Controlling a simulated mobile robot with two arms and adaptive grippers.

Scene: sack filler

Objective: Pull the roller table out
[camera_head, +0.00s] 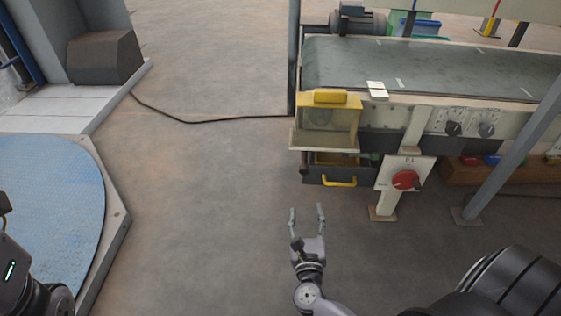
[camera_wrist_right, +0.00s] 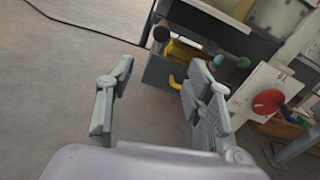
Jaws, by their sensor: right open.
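A dark pull-out unit with a yellow handle (camera_head: 340,182) sits low under the near left end of the conveyor (camera_head: 400,62); I take it for the roller table (camera_head: 313,179), but cannot be sure. It appears pushed in. A dark round end (camera_head: 304,169) shows at its left side. In the right wrist view the yellow handle (camera_wrist_right: 174,83) lies just beyond my fingers. My right gripper (camera_head: 307,207) is open and empty, in front of the unit and apart from the handle. It also shows in the right wrist view (camera_wrist_right: 155,80). Only part of my left arm shows; its gripper is out of view.
A panel with a red rotary switch (camera_head: 404,180) stands just right of the unit. A slanted grey post (camera_head: 512,158) is further right. A cable (camera_head: 200,121) crosses the floor.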

